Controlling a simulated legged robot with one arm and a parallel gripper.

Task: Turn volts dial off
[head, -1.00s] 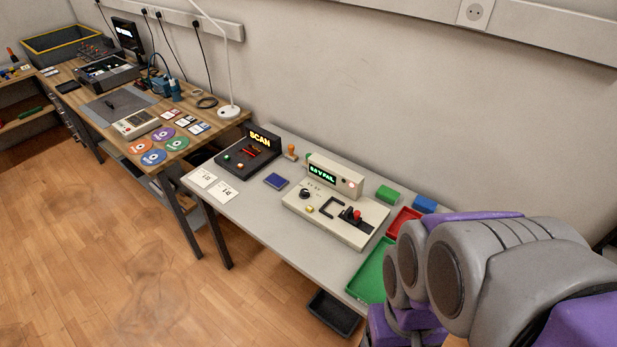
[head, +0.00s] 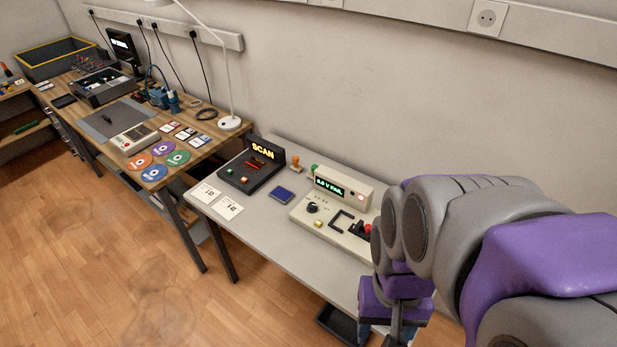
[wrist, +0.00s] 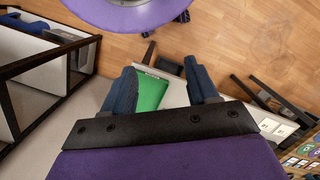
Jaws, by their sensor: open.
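The beige tester (head: 330,217) stands on the grey table, with a lit green display (head: 329,186) that seems to end in "FAIL". A black round dial (head: 312,207) sits at the left of its panel; its pointer setting is too small to read. My arm hides the tester's right end in the head view. My gripper (wrist: 158,70) is open and empty in the wrist view, its two blue fingers apart above a green tray (wrist: 150,92). The gripper is to the right of the dial and apart from it. The dial cannot be made out in the wrist view.
A yellow button (head: 318,224) sits close below the dial. A black SCAN unit (head: 251,168), a blue box (head: 281,195) and an orange-topped stamp (head: 295,162) stand to the left. The wall (head: 400,100) rises behind. The table's front left is clear beyond two white cards (head: 229,207).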

